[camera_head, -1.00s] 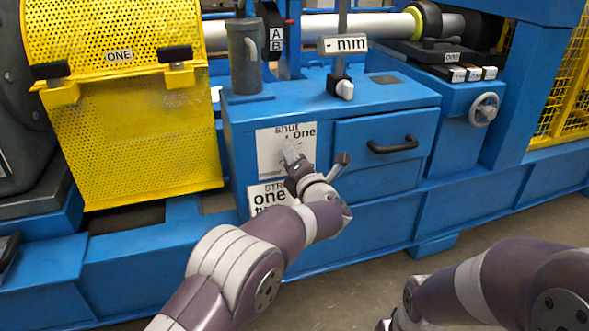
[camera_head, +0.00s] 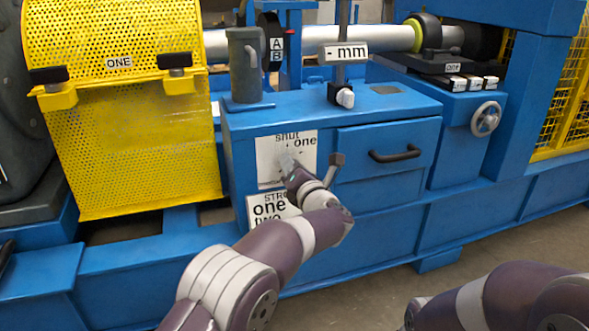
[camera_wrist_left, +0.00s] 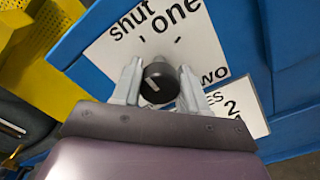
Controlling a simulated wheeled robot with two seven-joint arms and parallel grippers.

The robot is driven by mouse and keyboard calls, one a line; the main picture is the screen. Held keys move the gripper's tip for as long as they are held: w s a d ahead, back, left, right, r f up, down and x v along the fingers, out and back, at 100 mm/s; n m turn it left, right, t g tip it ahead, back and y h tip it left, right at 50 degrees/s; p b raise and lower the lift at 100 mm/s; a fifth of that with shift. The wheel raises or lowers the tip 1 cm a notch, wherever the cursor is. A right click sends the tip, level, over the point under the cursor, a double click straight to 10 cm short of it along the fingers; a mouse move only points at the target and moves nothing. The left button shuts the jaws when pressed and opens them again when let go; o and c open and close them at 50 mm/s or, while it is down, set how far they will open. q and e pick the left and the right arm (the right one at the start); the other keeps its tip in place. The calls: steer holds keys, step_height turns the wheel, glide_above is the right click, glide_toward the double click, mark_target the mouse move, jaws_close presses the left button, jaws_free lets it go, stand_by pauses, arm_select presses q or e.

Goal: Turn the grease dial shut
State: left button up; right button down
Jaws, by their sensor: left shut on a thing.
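The grease dial (camera_wrist_left: 160,82) is a small black knob with a white line on its face, in the left wrist view. The line lies on the knob's left side, slanting up to the left. The dial sits on a white plate (camera_wrist_left: 105,50) marked "shut", "one" and "two", which also shows on the blue cabinet front in the head view (camera_head: 268,172). My left gripper (camera_wrist_left: 159,74) is shut on the dial, one finger on each side. In the head view my left gripper (camera_head: 288,162) covers the dial. My right gripper is out of view; only its arm shows at bottom right.
A drawer with a black handle (camera_head: 394,153) is right of the plate. A small grey lever (camera_head: 336,160) stands close beside my left wrist. A second plate (camera_head: 268,207) marked "one", "two" is below. A yellow mesh guard (camera_head: 140,140) stands to the left.

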arm_select(q)
steer(key=shift+d+r, duration=0.15)
steer(key=shift+r, duration=0.05)
steer(key=o, duration=1)
steer(key=shift+f, duration=0.1)
steer(key=shift+s+d, duration=0.1)
steer(key=shift+s, duration=0.1)
steer(key=p+v, duration=0.6)
steer(key=v, duration=0.6)
steer(key=shift+s, duration=0.15)
